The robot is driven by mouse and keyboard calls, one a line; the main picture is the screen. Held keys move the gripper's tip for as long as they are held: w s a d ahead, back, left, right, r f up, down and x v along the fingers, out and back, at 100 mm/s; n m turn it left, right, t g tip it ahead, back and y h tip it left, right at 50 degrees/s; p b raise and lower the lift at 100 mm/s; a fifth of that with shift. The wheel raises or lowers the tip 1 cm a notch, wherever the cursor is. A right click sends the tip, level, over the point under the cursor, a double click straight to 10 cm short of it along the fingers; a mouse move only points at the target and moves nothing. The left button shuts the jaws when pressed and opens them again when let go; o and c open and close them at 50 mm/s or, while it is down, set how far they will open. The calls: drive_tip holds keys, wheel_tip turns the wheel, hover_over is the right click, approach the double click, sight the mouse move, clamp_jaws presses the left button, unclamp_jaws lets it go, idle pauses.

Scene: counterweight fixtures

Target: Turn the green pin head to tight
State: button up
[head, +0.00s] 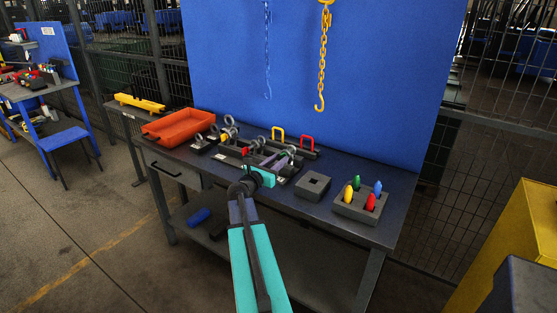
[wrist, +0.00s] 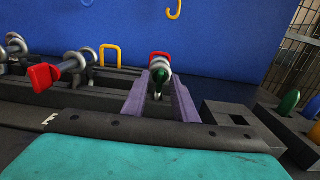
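In the wrist view, a dark green pin head (wrist: 158,83) shows in front of a grey ring-shaped shackle (wrist: 159,66), between the two purple fingers of my gripper (wrist: 160,92). The fingers are spread apart, with a visible gap on both sides of the green head. In the head view, my gripper (head: 272,160) is over the rack of shackles (head: 235,150) on the workbench. The green head is not clearly visible there, and its tightness cannot be told.
A red-headed pin (wrist: 45,77) sits to the left. On the bench (head: 325,222) are an orange tray (head: 180,126), a grey square block (head: 313,185) and a holder (head: 357,209) with several coloured pegs. Yellow (head: 278,131) and red (head: 307,141) handles stand behind the rack.

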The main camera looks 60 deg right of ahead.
drive_tip(key=shift+d, duration=0.3)
